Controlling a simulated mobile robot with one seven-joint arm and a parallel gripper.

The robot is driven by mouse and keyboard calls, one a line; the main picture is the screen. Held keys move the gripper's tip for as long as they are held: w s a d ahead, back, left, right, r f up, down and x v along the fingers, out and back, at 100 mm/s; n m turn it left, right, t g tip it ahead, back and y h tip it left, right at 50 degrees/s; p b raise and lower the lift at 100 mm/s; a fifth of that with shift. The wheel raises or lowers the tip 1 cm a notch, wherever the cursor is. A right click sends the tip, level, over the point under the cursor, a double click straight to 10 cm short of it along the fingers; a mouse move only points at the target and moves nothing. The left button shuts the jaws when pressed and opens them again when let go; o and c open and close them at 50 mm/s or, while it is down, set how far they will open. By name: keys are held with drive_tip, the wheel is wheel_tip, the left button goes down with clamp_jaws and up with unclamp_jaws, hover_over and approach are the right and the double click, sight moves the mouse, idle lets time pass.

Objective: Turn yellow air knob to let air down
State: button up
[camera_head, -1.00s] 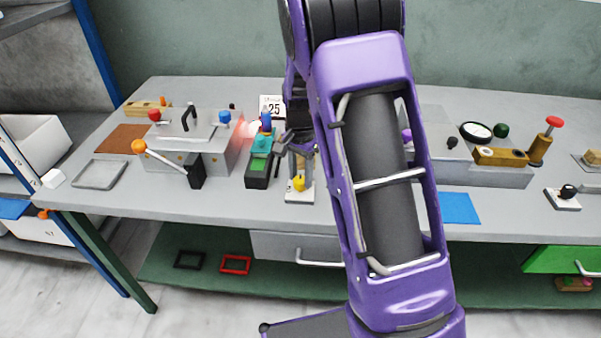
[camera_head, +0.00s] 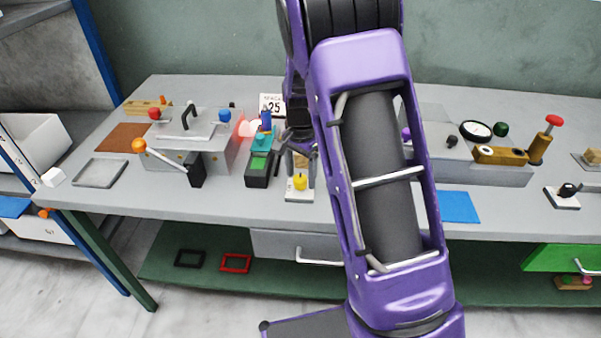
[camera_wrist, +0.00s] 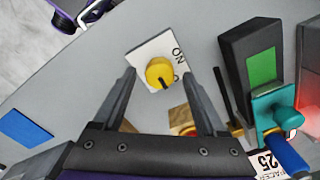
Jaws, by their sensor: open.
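The yellow air knob (camera_head: 300,181) sits on a small white plate (camera_head: 293,197) near the table's front edge. In the wrist view the knob (camera_wrist: 157,70) is round, with a dark mark on its lower side. Its plate (camera_wrist: 143,54) bears black lettering, partly covered by the knob; "ON" is legible. My gripper (camera_wrist: 159,74) is open and empty. In the wrist view its fingers lie left and right of the knob, with gaps on both sides. In the head view my gripper (camera_head: 300,153) is just behind the knob. I cannot tell its height above the plate.
A black box with a green panel (camera_head: 258,168) and a teal and blue fitting (camera_head: 264,127) stands close to the left. Further left is a grey press (camera_head: 190,145) with an orange-tipped lever. A blue sheet (camera_head: 459,207) lies flat to the right. Wooden pieces lie behind the knob.

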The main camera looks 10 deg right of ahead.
sight(301, 177)
wheel_tip(301, 177, up, 17)
drive_tip(key=p, duration=0.1)
drive_tip(key=shift+r, duration=0.2)
idle(0.3)
